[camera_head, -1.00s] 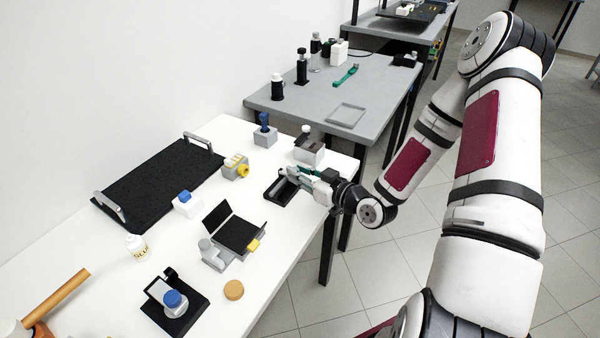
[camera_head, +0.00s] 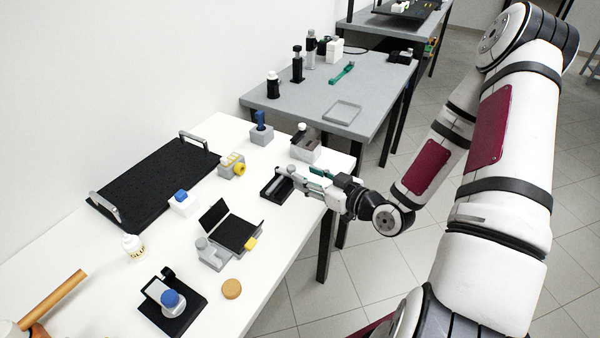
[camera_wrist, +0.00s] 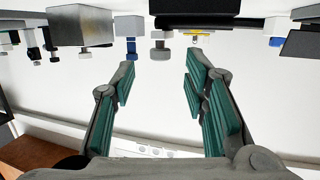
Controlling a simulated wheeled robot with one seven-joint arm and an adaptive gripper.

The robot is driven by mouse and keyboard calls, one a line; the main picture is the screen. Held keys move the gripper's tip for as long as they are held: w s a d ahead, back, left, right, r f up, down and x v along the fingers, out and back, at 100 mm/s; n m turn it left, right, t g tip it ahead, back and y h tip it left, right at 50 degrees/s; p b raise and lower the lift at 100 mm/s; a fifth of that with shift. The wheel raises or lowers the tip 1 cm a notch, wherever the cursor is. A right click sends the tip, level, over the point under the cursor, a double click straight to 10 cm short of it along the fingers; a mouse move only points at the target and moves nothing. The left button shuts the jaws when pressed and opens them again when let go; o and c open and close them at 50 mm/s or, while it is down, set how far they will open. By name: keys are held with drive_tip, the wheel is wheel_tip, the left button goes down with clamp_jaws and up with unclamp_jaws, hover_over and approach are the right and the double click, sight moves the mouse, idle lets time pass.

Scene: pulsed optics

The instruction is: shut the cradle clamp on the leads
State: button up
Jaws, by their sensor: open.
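My gripper (camera_head: 303,174) is open and empty at the right edge of the white table, above and beside a small black holder (camera_head: 268,194). In the wrist view, its green-padded fingers (camera_wrist: 162,82) stand apart with nothing between them. I cannot tell for sure which device is the cradle clamp. A grey block (camera_head: 226,171) with yellow strips on top and a yellow knob stands left of the gripper. A grey device (camera_head: 207,256) with a raised black flap and a yellow tab stands nearer the front. The leads are too small to make out.
A grey box (camera_head: 306,152) stands just behind my gripper. A black board with handles (camera_head: 155,180), a white block with blue top (camera_head: 183,203), a white bottle (camera_head: 133,246) and a wooden disc (camera_head: 231,289) share the white table (camera_head: 70,240). A grey table (camera_head: 330,85) stands behind.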

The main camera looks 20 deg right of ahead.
drive_tip(key=shift+v, duration=1.35)
